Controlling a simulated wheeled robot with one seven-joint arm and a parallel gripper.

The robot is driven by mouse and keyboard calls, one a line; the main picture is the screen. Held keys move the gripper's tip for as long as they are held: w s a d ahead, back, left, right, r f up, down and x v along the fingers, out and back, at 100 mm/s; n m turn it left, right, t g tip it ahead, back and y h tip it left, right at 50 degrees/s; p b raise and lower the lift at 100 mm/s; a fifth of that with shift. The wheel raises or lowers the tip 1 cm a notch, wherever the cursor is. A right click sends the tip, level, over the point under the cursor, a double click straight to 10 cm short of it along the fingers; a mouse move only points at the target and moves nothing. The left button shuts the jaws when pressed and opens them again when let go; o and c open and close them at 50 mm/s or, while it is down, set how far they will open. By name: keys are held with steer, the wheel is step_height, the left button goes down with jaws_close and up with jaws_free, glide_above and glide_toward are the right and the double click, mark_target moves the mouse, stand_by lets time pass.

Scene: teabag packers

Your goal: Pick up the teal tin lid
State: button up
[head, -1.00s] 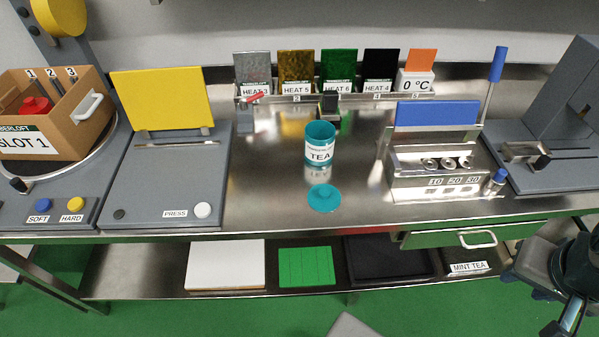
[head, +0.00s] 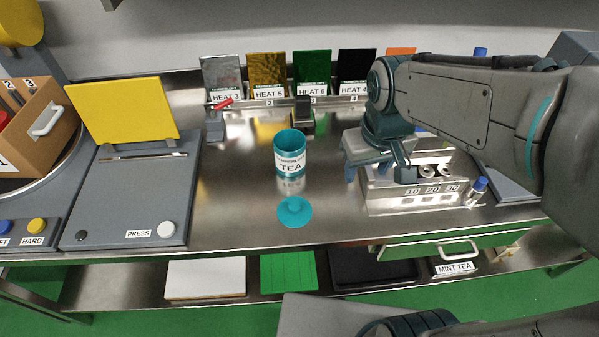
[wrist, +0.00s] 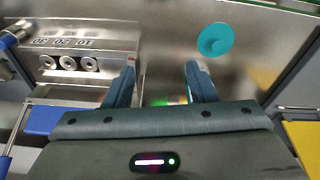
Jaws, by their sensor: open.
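The teal tin lid (head: 294,211) lies flat on the steel worktop near its front edge, with a small knob on top. It also shows in the wrist view (wrist: 215,39), beyond the fingertips and to the right. The open teal tin labelled TEA (head: 291,156) stands upright just behind the lid. My gripper (head: 376,174) is open and empty, above the worktop to the right of the tin and lid. In the wrist view its two fingers (wrist: 160,68) are spread with bare steel between them. The tin is not clearly seen in the wrist view.
The metal block marked 10 20 30 (head: 420,193) stands right of the lid, close to my gripper. The grey press with a yellow plate (head: 130,190) stands left. Foil packs in a rack (head: 270,100) line the back. Worktop around the lid is clear.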

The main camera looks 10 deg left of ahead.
steer(key=w+a+f+n+g, duration=0.1)
steer(key=a+f+n, duration=0.15)
steer(key=a, duration=0.45)
steer(key=w+a+f+n+g, duration=0.1)
steer(key=a+f+n, duration=0.15)
steer(key=a, duration=0.45)
steer(key=p, duration=0.1)
glide_above(295, 207)
steer(key=f, duration=0.7)
steer(key=shift+w+a+f, duration=0.15)
steer(key=shift+w+a, duration=0.05)
steer(key=shift+w, duration=0.05)
steer(key=shift+s+d+f+p, duration=0.15)
steer(key=shift+f+p, duration=0.25)
steer(key=shift+f, duration=1.05)
steer(key=shift+s+d+f+p, duration=0.1)
steer(key=shift+f+p, duration=0.25)
steer(key=shift+f, duration=1.05)
steer(key=c, duration=1.1)
